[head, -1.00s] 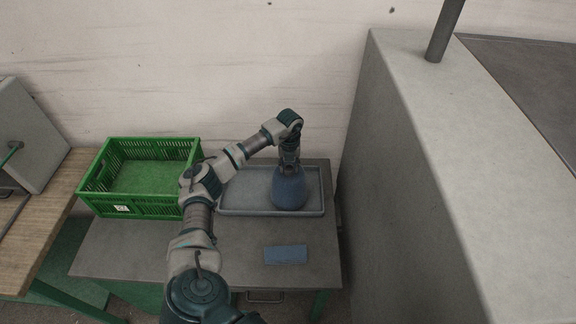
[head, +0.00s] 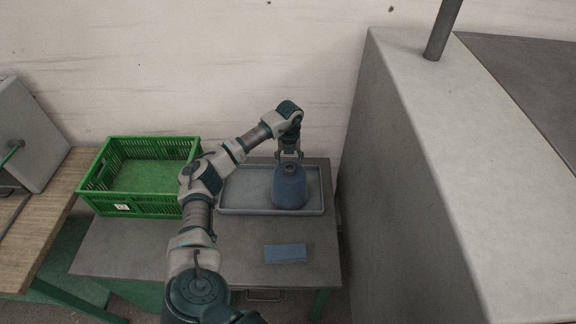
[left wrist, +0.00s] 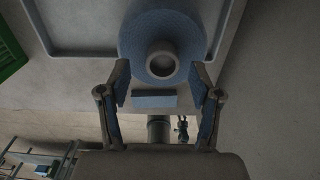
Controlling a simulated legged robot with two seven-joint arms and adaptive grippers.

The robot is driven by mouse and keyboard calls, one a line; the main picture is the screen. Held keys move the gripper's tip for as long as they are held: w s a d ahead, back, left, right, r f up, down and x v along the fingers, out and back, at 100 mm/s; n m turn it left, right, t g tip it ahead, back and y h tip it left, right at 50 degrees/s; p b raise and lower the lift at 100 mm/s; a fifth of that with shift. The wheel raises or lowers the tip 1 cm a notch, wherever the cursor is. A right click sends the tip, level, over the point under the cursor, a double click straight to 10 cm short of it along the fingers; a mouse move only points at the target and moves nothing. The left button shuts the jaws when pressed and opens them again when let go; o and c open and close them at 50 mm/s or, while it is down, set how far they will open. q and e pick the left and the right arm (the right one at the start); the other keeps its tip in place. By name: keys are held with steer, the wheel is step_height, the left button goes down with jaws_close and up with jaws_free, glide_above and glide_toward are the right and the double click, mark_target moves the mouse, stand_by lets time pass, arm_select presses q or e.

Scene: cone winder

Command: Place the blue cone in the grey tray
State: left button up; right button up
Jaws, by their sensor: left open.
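The blue cone (head: 289,188) stands upright in the right part of the grey tray (head: 240,211). In the left wrist view the cone (left wrist: 190,35) shows from above, with the grey tip of its core towards the camera. The tray's rim (left wrist: 85,52) also shows there. My left gripper (head: 289,157) is open just above the cone's top, pointing down. In the left wrist view its fingers (left wrist: 160,85) are spread apart, near the cone's tip, with nothing held between them. My right gripper is in neither view.
A green crate (head: 125,210) stands left of the tray on the grey table (head: 215,262). A large grey cabinet (head: 400,200) rises close on the right.

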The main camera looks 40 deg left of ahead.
arm_select(q)
step_height(320, 180, up, 9)
steer(key=shift+r+b, duration=0.15)
steer(key=shift+b, duration=0.15)
stand_by(0.5)
